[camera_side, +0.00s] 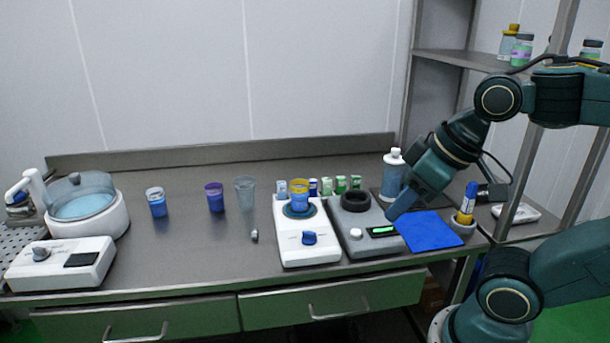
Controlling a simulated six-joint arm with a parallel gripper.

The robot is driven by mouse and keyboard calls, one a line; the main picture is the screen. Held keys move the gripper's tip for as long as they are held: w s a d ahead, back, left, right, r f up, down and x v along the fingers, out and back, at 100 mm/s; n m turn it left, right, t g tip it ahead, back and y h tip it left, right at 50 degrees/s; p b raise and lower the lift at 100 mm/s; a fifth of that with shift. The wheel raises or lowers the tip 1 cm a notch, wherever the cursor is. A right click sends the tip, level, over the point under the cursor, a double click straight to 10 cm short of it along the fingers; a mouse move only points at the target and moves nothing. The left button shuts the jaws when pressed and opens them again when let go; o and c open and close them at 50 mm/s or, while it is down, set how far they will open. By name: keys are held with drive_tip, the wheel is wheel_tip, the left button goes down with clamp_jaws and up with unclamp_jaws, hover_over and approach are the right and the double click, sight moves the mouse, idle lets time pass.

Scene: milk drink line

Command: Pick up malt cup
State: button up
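Several small cups stand on the steel bench, and I cannot read which one is the malt cup. A blue cup with a pale rim (157,207) is at the left. A dark blue and purple cup (215,200) and a grey translucent cup (245,193) stand near the middle. A yellow and blue cup (299,197) sits on the round plate of a white device (309,248). My gripper (396,211) points down to the left above the right side of the bench, apart from all these cups. Its fingers are too small and dark to show open or shut.
A grey device with a black ring (355,200) and a blue cloth (428,231) lie near my gripper. A bottle (393,172) stands behind it. A yellow and blue container (466,205) is at right. A lidded basin (84,212) is at left. The left-middle front is mostly clear.

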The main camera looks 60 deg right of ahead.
drive_tip(key=o, duration=0.8)
drive_tip(key=w+d+r+n+g, duration=0.1)
drive_tip(key=w+r+n, duration=0.1)
drive_tip(key=w, duration=0.3)
drive_tip(key=w+d+r+n, duration=0.1)
drive_tip(key=w+d+r, duration=0.1)
drive_tip(key=w+r, duration=0.15)
drive_tip(key=n+g, duration=0.5)
drive_tip(key=n, duration=0.6)
hover_over(300, 196)
drive_tip(key=w+d, duration=0.2)
drive_tip(key=shift+s+f, duration=0.15)
drive_tip(key=shift+f, duration=4.75)
drive_tip(key=shift+s+f, duration=0.1)
drive_tip(key=shift+f, duration=4.75)
